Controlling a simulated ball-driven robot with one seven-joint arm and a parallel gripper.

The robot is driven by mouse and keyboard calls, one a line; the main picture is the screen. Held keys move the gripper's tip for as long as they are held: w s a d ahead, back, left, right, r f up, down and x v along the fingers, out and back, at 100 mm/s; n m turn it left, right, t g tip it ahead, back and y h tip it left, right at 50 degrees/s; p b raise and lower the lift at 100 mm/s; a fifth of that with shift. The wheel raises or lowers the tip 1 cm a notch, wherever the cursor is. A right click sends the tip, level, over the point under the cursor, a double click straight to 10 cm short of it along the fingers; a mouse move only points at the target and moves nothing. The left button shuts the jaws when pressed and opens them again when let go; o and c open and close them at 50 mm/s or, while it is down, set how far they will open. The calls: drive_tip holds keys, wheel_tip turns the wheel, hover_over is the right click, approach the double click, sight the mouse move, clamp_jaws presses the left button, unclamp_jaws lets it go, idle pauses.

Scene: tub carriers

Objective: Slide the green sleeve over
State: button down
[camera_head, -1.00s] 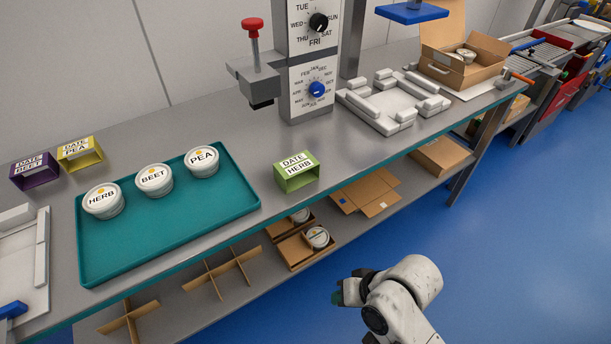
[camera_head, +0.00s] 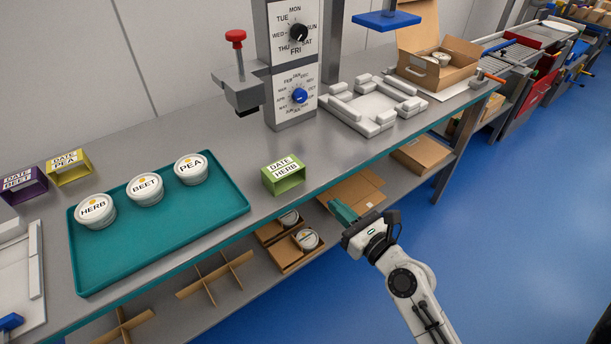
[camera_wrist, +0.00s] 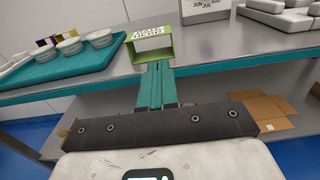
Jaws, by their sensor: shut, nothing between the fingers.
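The green sleeve (camera_head: 284,176), labelled DATE HERB, stands on the steel bench near its front edge, right of the teal tray. It also shows in the wrist view (camera_wrist: 148,55), just beyond my fingertips, with its open end facing me. My gripper (camera_head: 343,212) is shut and empty, in front of the bench and lower right of the sleeve. In the wrist view its teal fingers (camera_wrist: 157,78) point at the sleeve, and I cannot tell whether they touch it. The tubs HERB (camera_head: 96,212), BEET (camera_head: 145,189) and PEA (camera_head: 191,169) stand on the teal tray (camera_head: 190,232).
A purple sleeve (camera_head: 22,185) and a yellow sleeve (camera_head: 70,168) stand behind the tray. A date stamp with dials (camera_head: 290,70) stands behind the green sleeve. A white fixture (camera_head: 372,106) and a cardboard box (camera_head: 436,72) are farther right. The lower shelf holds cartons (camera_head: 290,249).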

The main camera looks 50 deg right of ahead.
drive_tip(key=p+x, duration=0.2)
drive_tip(key=x, duration=1)
drive_tip(key=shift+w, duration=0.4)
drive_tip(key=shift+d, duration=0.1)
drive_tip(key=shift+w+d, duration=0.1)
drive_tip(key=shift+w, duration=0.3)
drive_tip(key=x, duration=1.3)
drive_tip(key=shift+w+d+f+p, duration=0.15)
drive_tip(key=shift+w+p, duration=0.15)
drive_tip(key=shift+w, duration=0.1)
drive_tip(key=shift+s, duration=0.15)
